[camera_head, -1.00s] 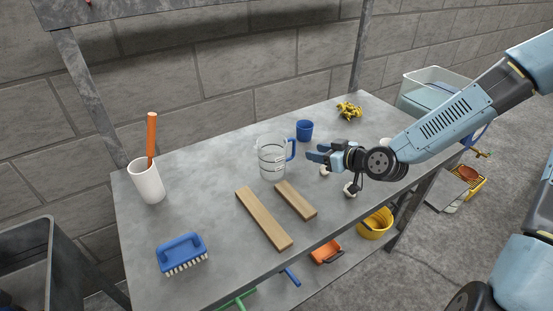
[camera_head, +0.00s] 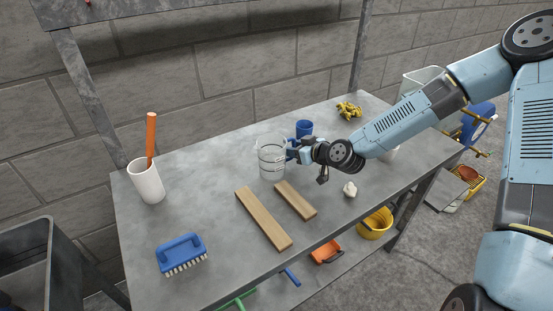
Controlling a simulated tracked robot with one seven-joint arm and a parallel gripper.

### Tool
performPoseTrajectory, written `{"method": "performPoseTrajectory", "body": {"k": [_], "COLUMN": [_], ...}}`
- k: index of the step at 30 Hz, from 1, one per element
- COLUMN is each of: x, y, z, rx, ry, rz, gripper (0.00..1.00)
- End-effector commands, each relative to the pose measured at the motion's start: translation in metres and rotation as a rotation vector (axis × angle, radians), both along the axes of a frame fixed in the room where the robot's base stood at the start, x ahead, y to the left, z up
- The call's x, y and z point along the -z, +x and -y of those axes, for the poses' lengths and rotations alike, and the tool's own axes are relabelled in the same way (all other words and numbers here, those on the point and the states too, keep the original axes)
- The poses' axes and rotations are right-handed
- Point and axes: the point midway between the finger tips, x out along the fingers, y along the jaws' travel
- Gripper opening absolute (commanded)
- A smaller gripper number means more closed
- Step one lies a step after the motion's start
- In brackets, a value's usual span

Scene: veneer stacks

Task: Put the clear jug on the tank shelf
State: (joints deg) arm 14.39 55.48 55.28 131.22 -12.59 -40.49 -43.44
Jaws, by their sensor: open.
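The clear jug (camera_head: 271,163) stands upright on the grey bench, with dark bands round it. Its blue handle, on the right side, is now largely hidden by my gripper (camera_head: 293,153). My gripper is open, its blue fingers at the handle. I cannot tell whether the handle lies between the fingers or whether they touch it. No tank shelf can be made out for certain; a grey shelf (camera_head: 140,8) shows above the bench at the top left.
A blue cup (camera_head: 304,129) stands close behind my gripper. Two wooden strips (camera_head: 263,218) (camera_head: 296,200) lie in front of the jug. A white cup with an orange stick (camera_head: 147,182), a blue brush (camera_head: 181,253), a whitish lump (camera_head: 349,189) and yellow fittings (camera_head: 348,110) are also on the bench.

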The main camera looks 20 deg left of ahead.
Motion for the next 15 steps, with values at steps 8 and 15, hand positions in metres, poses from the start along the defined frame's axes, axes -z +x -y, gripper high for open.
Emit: {"method": "performPoseTrajectory", "body": {"k": [8,15], "x": [0.0067,0.0065], "y": [0.0072,0.007], "z": [-0.0142,-0.0141], "rx": [0.0,-0.001], "ry": [0.0,0.0], "rz": [0.0,0.0], "gripper": [0.43,0.35]}}
